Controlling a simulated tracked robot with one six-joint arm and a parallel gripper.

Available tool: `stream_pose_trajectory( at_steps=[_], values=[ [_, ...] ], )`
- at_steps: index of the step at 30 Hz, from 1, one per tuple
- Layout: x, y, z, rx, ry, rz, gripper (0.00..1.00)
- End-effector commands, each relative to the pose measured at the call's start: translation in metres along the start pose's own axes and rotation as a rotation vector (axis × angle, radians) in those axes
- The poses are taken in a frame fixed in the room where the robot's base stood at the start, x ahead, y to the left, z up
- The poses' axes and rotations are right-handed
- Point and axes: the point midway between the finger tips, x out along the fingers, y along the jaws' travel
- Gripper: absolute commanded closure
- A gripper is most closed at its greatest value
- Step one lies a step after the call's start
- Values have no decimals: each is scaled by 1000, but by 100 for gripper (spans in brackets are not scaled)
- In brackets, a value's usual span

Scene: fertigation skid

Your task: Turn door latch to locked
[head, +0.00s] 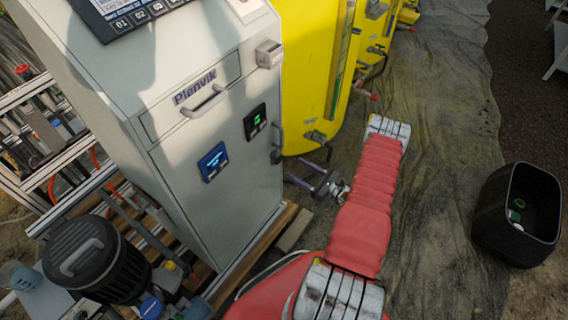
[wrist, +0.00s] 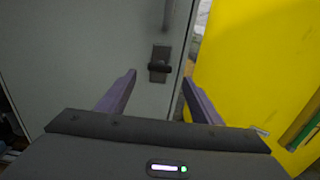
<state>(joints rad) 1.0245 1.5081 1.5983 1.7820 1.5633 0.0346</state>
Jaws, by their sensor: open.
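The door latch (wrist: 160,66) is a short dark lever on a dark plate, near the edge of the grey cabinet door (wrist: 100,45) in the wrist view. Its lever lies about level. In the head view the latch (head: 276,156) is small, at the right edge of the cabinet door (head: 226,192). My gripper (wrist: 159,79) is open, with one purple finger on each side of the latch in the wrist view. The gripper (head: 298,160) also shows just right of the door edge in the head view. The fingers appear empty; contact with the latch cannot be told.
A grey handle (head: 280,134) sits above the latch. A black bin (head: 518,213) stands on the right. A dark lidded canister (head: 88,255) is at lower left. The ground sheet is open at right.

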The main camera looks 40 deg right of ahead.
Motion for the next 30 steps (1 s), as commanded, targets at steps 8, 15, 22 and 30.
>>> stream_pose_trajectory(
  at_steps=[8,15,22,30],
  values=[
    [40,1,0,-2,-1,4,41],
    [65,1,0,-1,0,2,41],
    [70,0,0,0,0,0,41],
    [69,0,0,0,0,1,50]
  ],
)
